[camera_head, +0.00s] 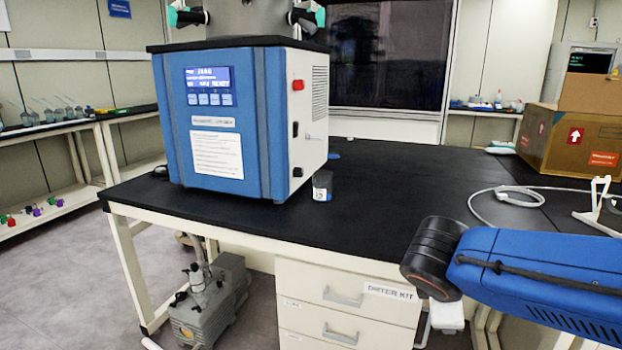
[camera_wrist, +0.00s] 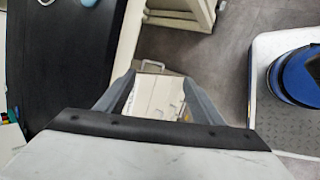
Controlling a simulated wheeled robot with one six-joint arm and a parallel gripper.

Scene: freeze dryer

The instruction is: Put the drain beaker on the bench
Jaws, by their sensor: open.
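My gripper is not clearly visible in the head view.
Drawers (camera_head: 345,300) and a pump (camera_head: 208,305) are below. The bench top right of the dryer is mostly clear. My blue arm link covers the lower right.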

